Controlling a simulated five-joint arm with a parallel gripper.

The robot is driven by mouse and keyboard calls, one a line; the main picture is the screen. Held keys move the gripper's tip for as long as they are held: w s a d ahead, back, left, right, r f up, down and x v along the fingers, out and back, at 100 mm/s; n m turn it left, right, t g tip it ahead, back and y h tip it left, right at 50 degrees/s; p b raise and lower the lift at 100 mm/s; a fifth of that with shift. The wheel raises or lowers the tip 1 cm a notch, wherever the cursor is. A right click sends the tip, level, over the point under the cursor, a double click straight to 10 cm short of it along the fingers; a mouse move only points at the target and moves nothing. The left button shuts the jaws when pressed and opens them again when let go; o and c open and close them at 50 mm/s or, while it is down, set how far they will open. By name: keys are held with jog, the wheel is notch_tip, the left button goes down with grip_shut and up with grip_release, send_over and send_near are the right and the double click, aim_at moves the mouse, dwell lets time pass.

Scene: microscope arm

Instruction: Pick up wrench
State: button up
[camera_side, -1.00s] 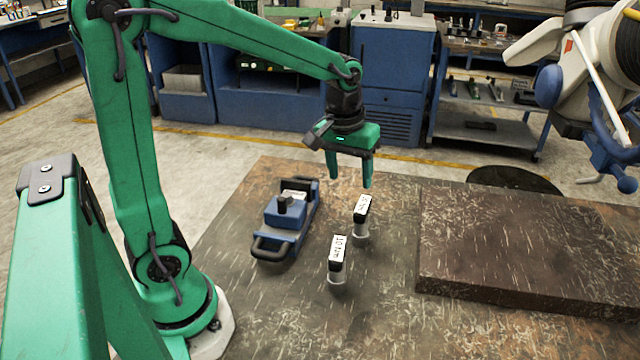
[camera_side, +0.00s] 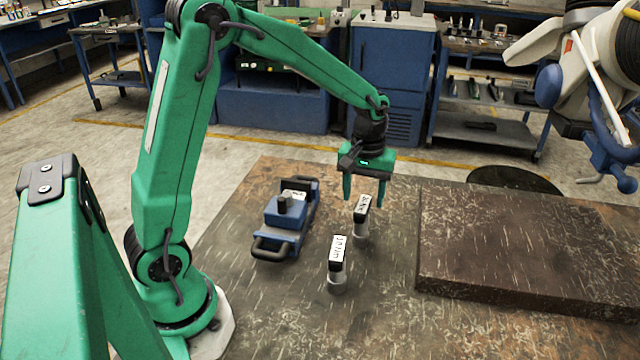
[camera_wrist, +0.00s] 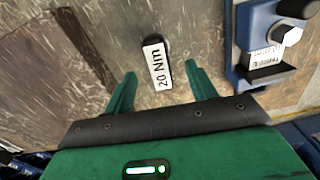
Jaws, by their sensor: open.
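In the wrist view this piece (camera_wrist: 157,66) shows a "20 Nm" label between the open fingers (camera_wrist: 160,72), with a gap on each side. The nearer piece (camera_side: 337,270) stands closer to the side camera; its label is hard to read there.
A blue device with black handles (camera_side: 284,222) lies left of the pieces and shows at the right of the wrist view (camera_wrist: 262,50). A raised dark slab (camera_side: 530,255) is on the right. The table front (camera_side: 380,325) is clear.

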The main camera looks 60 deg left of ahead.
aim_at(364, 204)
jog(key=shift+f, duration=0.4)
jog(key=shift+f, duration=0.1)
jog(key=shift+f, duration=2.5)
jog(key=shift+c, duration=0.3)
jog(key=shift+w+r, duration=0.1)
grip_shut()
jog(key=shift+r, duration=0.15)
